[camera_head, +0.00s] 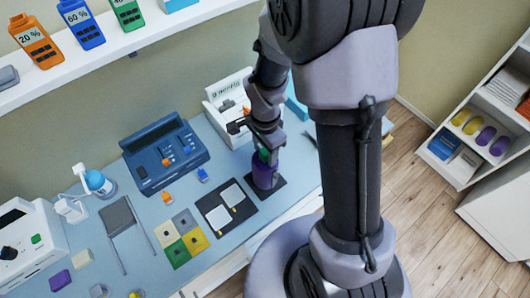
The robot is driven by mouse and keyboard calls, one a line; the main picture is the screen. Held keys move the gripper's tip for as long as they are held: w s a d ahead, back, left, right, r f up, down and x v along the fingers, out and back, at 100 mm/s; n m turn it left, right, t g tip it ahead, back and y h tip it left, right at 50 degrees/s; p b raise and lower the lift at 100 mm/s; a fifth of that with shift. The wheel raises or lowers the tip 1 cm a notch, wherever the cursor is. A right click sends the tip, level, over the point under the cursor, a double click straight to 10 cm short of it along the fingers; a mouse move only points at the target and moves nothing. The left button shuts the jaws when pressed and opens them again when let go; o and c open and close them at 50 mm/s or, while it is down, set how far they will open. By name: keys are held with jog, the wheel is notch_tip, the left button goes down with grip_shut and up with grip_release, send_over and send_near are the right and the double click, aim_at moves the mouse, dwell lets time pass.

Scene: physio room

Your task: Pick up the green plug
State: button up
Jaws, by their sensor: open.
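The green plug (263,156) shows as a small green patch at the top of a purple cylinder (265,175). The cylinder stands upright on a dark square pad (276,188) near the front edge of the table. My gripper (262,150) is open and comes down from above, right at the plug. Its fingers partly hide the plug. I cannot tell whether they touch it.
The blue table (225,160) holds a dark blue device (165,155) with small orange and blue pieces, a white unit (228,98) behind my gripper, a black board (226,208) with white pads, and coloured tiles (177,253). Shelves (480,130) stand at right.

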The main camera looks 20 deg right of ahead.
jog(key=shift+s, duration=0.1)
jog(key=c, duration=1.1)
jog(key=shift+o, duration=0.2)
jog(key=shift+r, duration=0.1)
